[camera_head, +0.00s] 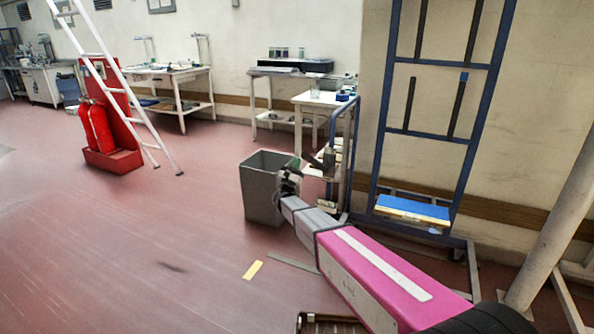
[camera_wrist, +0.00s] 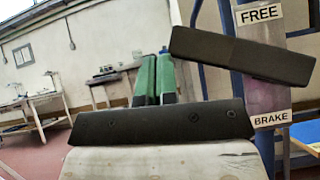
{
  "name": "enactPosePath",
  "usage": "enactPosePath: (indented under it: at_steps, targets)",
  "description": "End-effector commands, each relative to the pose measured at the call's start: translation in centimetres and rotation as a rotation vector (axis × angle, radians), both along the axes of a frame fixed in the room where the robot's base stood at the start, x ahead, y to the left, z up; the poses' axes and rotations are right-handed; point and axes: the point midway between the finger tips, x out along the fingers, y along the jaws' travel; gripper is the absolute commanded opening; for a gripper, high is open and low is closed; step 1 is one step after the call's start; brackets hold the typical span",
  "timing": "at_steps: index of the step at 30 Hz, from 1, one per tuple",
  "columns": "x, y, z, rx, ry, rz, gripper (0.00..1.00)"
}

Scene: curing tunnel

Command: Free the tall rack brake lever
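The tall rack (camera_head: 381,110) is a blue frame standing against the wall. In the wrist view a plate on a blue post reads FREE at the top (camera_wrist: 259,14) and BRAKE at the bottom (camera_wrist: 272,118). A dark, block-like brake lever (camera_wrist: 240,54) crosses the plate between the two words, its left end higher than its right. My gripper (camera_wrist: 157,75) shows green fingers side by side, with no clear gap and nothing seen between them. They are left of the lever and look apart from it. In the head view my gripper (camera_head: 291,166) is above the grey bin's right side.
A grey bin (camera_head: 259,190) stands beneath my gripper. A blue-topped block (camera_head: 412,209) sits low on the rack. White worktables (camera_head: 178,88) line the wall. A white ladder (camera_head: 125,90) and red extinguishers (camera_head: 98,125) stand at left. The red floor is clear at front left.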

Motion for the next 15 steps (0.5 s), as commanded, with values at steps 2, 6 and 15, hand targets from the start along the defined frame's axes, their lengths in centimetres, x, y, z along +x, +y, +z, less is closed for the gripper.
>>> enactPosePath:
  at_steps: [2, 6, 15]
  targets:
    - [-0.1, -0.1, 0.8, 0.000, 0.000, 0.000, 0.00]
    - [-0.1, -0.3, 1.6, 0.000, 0.000, 0.000, 0.00]
    - [-0.2, -0.6, 2.4, -0.001, 0.000, 0.000, 0.00]
